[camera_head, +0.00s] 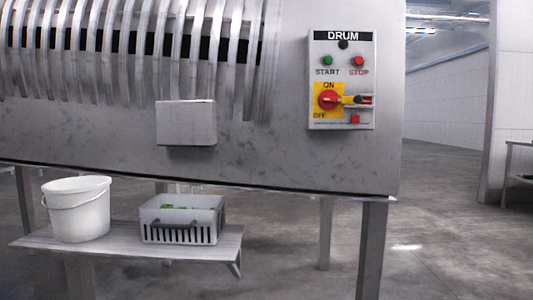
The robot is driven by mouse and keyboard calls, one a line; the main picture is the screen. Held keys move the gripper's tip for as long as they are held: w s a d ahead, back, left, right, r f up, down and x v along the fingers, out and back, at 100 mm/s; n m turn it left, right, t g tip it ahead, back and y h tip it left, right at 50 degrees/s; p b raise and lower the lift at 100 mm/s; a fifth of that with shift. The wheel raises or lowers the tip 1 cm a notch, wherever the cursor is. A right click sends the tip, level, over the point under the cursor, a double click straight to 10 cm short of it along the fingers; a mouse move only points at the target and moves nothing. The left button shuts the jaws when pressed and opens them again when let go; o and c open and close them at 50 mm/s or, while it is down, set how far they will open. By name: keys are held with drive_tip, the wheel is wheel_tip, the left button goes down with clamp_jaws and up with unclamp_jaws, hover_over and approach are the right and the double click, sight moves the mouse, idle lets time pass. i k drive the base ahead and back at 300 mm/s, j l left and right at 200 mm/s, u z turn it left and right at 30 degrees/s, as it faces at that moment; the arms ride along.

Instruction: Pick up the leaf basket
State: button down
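The leaf basket (181,220) is a light grey, slotted, box-shaped basket with a dark handle on its front. It sits upright on a low shelf (125,249) below the drum machine, and green leaves (178,207) show inside it. Its lower front has a row of vertical slots. My gripper is not in view, so its state and its distance from the basket do not show.
A white bucket (77,212) stands on the shelf left of the basket. The steel drum machine (260,140) overhangs the shelf, with a grey box (187,123) and a DRUM control panel (342,80) on its front. A machine leg (371,250) stands right; open floor (440,230) lies beyond.

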sight(171, 219)
drive_tip(key=j+z, duration=0.3)
drive_tip(key=j, duration=1.65)
